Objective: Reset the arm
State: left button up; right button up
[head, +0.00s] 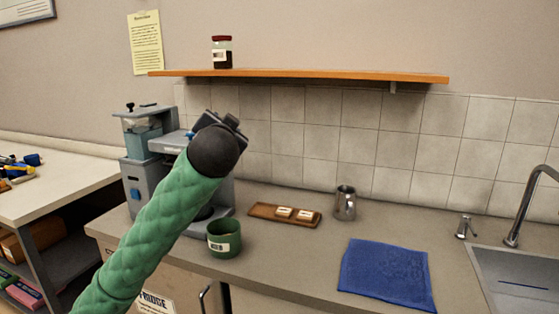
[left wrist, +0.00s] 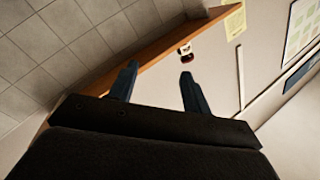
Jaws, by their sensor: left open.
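My left arm, in a green quilted sleeve, reaches up from the lower left in the head view. Its dark wrist hides most of the left gripper (head: 228,121), which is in front of the coffee machine (head: 137,180). In the left wrist view the two fingers of the left gripper (left wrist: 157,84) stand apart with nothing between them. Past the fingertips are the shelf (left wrist: 150,52) and the jar (left wrist: 185,56) on it, apart from the fingers. My right gripper is not in view.
The counter holds a green mug (head: 224,240), a wooden tray (head: 262,211) with two small items, a metal pitcher (head: 345,203) and a blue cloth (head: 385,275). A sink (head: 515,270) is at the right. The wall shelf (head: 300,75) with the jar (head: 222,53) runs above.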

pick_arm(q)
jog(key=s+a+f+n+g+h+p, duration=0.1)
jog(key=s+f+g, duration=0.2)
jog(key=s+f, duration=0.75)
jog(key=s+f+n+g+h, duration=0.1)
jog(key=s+f+g, duration=0.2)
jog(key=f, duration=1.5)
jog(key=s+a+f+n+g+h+p, duration=0.1)
jog(key=s+f+g, duration=0.2)
jog(key=s+f, duration=0.75)
jog(key=s+d+f+n+g+p, duration=0.1)
jog(key=s+f+g, duration=0.5)
jog(key=s+f, duration=1.6)
notch_tip(320, 180, down, 2)
jog(key=shift+s+f+g, duration=0.1)
jog(key=shift+s+g, duration=0.3)
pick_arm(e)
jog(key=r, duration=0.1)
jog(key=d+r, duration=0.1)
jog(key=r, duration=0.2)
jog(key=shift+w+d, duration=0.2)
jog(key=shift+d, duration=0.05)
pick_arm(q)
jog(key=shift+n, duration=0.3)
